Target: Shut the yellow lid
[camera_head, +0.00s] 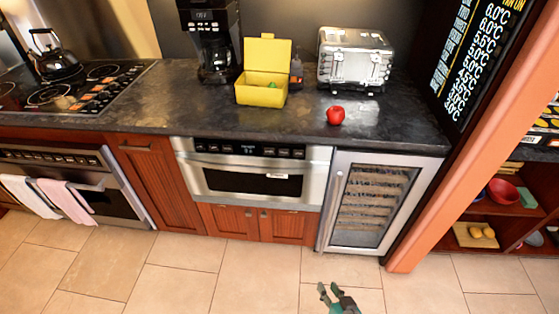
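A yellow box (261,94) stands on the dark countertop, in the upper middle of the head view. Its yellow lid (268,53) is raised and stands upright at the back of the box. Something small and green (272,85) shows inside the box. My gripper (329,289) is low in the picture, seen above the tiled floor, well below and apart from the box. Its two fingers are spread with a gap between them, and nothing shows between them.
A red apple (336,115) and a silver toaster (355,59) are right of the box. A black coffee maker (209,40) stands behind it to the left. The counter (190,112) is clear in front of the box. A microwave drawer (252,175) is below, shut.

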